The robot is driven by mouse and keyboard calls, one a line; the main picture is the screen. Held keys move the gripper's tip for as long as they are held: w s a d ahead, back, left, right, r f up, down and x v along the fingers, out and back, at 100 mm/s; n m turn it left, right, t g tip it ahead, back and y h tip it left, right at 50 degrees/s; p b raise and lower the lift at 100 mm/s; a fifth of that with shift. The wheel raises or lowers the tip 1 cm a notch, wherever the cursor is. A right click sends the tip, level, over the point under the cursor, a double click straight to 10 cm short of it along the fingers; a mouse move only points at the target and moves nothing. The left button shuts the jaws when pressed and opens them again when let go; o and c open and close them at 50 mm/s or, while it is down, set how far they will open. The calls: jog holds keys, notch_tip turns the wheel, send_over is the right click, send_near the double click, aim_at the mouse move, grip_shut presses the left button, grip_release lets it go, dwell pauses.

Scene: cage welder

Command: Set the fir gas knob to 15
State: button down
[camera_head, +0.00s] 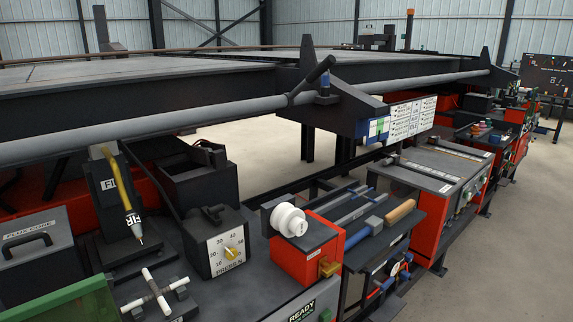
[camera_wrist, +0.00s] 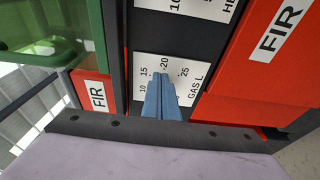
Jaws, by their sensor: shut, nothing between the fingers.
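In the wrist view, a white dial plate (camera_wrist: 188,70) reads 10, 15, 20, 25 and "GAS L", on a dark panel between red parts. A red part beside it carries a "FIR" label (camera_wrist: 97,95). My gripper (camera_wrist: 160,78) shows as blue fingers, shut and empty, over the lower middle of the plate, with their tips just below the 15 and 20 marks. The gas knob is not distinguishable; the fingers may hide it, so its setting and any contact cannot be told. I cannot make out my gripper or this dial in the head view.
A second plate (camera_wrist: 200,6) is cut off at the wrist view's top; a green frame (camera_wrist: 90,30) stands left. In the head view, a black box carries a 10–40 dial with a yellow knob (camera_head: 229,252). A white spool (camera_head: 289,220) sits on a red box (camera_head: 308,250).

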jog(key=shift+s+a, duration=0.15)
jog(key=shift+s, duration=0.05)
dwell(0.5)
jog(key=shift+f+b, duration=0.45)
jog(key=shift+f, duration=0.1)
jog(key=shift+w+d, duration=0.35)
jog(key=shift+d, duration=0.1)
jog(key=s+d+p, duration=0.1)
jog(key=s+d, duration=0.3)
jog(key=shift+s, duration=0.1)
dwell(0.5)
